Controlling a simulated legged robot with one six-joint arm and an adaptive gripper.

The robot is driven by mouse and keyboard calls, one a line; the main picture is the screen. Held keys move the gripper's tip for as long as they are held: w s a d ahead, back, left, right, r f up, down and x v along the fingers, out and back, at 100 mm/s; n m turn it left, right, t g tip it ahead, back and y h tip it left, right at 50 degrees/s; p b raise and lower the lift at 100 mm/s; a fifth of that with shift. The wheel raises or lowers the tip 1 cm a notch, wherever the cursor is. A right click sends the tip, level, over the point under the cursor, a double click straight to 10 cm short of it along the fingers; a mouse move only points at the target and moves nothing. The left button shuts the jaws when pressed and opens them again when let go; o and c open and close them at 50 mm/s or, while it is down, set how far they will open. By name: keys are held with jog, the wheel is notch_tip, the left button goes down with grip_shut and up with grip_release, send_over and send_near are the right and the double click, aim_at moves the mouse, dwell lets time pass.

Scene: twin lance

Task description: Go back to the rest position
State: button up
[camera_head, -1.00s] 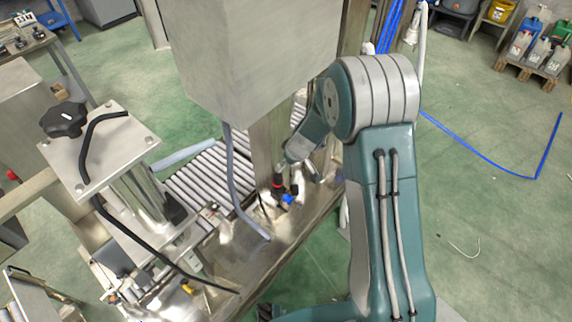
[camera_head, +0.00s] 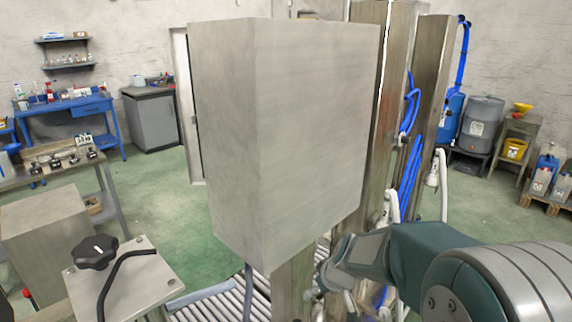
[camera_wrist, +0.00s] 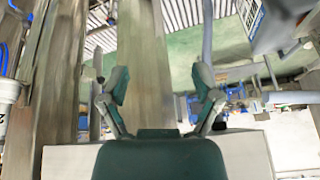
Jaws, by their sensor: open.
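My gripper (camera_wrist: 160,88) is open in the wrist view. Its two teal and grey fingers stand apart, with nothing held between them. Behind the fingers are a tall metal post (camera_wrist: 143,60) and green floor. In the head view my arm comes in from the lower right and reaches left to just below the big grey metal cabinet (camera_head: 315,130). The fingers are small and hard to make out there, in front of the metal post (camera_head: 292,290).
A roller conveyor (camera_head: 215,303) runs under the cabinet. Steel columns (camera_head: 430,100) with blue hoses stand close behind my arm. A plate with a black knob (camera_head: 95,250) is at lower left. Green floor (camera_head: 480,205) is open at right.

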jog(key=s+d+r+m+h, duration=0.1)
jog(key=s+r, duration=0.3)
jog(key=s, duration=0.4)
jog(key=s+d+r+m+t+h, duration=0.1)
jog(key=s+d+r, duration=0.3)
jog(key=s, duration=0.4)
jog(key=s+d+r+m+h, duration=0.1)
jog(key=s+d+r+m, duration=0.1)
jog(key=s+r, duration=0.3)
jog(key=s+m, duration=0.1)
jog(key=s, duration=0.2)
jog(key=shift+d+r, duration=0.2)
jog(key=shift+r, duration=0.15)
dwell(1.7)
